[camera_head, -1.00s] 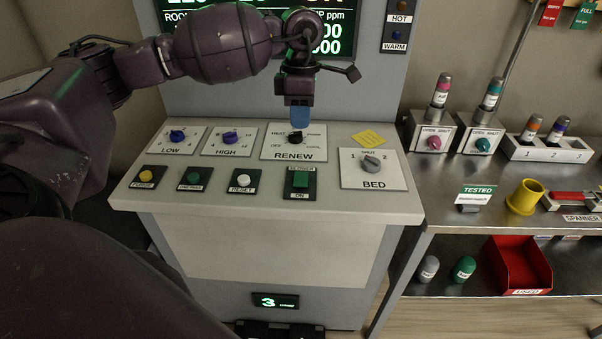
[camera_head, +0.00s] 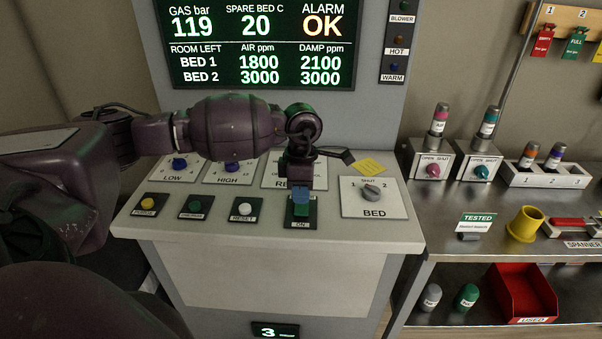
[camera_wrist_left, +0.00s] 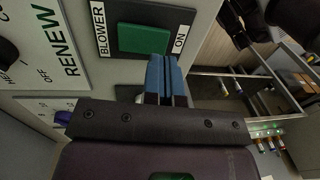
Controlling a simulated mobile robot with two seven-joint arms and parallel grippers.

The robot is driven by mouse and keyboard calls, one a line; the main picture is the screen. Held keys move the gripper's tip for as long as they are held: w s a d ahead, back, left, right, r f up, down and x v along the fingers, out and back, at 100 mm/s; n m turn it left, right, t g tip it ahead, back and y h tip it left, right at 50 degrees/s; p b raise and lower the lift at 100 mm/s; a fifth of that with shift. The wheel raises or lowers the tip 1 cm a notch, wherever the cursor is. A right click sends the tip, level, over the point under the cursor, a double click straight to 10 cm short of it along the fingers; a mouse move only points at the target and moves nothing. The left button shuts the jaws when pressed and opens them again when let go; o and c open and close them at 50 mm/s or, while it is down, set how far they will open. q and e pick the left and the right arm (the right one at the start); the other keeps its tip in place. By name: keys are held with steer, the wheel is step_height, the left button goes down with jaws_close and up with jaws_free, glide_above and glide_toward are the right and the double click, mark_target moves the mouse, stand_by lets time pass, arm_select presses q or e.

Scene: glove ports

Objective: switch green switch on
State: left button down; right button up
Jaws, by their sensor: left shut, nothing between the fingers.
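The green switch (camera_head: 301,211) is a rocker in a black plate marked BLOWER and ON, at the front of the sloping panel. In the left wrist view the green rocker (camera_wrist_left: 143,39) shows close up, with the ON label beside it. My left gripper (camera_head: 300,196) is shut and empty, its blue fingertips pointing down at the switch and covering part of it in the head view. In the left wrist view the shut fingertips (camera_wrist_left: 162,60) overlap the edge of the rocker. I cannot tell whether they touch it. My right gripper is not in view.
The BED knob (camera_head: 371,193) stands right of the switch. The white RESET button (camera_head: 245,208) and a green round button (camera_head: 194,206) are to its left. My arm partly hides the RENEW plate (camera_head: 272,176) behind. The BLOWER lamp (camera_head: 402,6) looks dark green.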

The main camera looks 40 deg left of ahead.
mark_target(301, 211)
arm_select(q)
step_height(301, 211, down, 2)
steer(key=shift+s+d+f, duration=0.1)
steer(key=shift+s+f, duration=0.05)
steer(key=shift+f, duration=0.2)
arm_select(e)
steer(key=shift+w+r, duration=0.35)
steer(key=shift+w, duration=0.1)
arm_select(q)
steer(key=shift+s+f, duration=0.1)
steer(key=shift+f, duration=0.3)
steer(key=shift+d+r, duration=0.1)
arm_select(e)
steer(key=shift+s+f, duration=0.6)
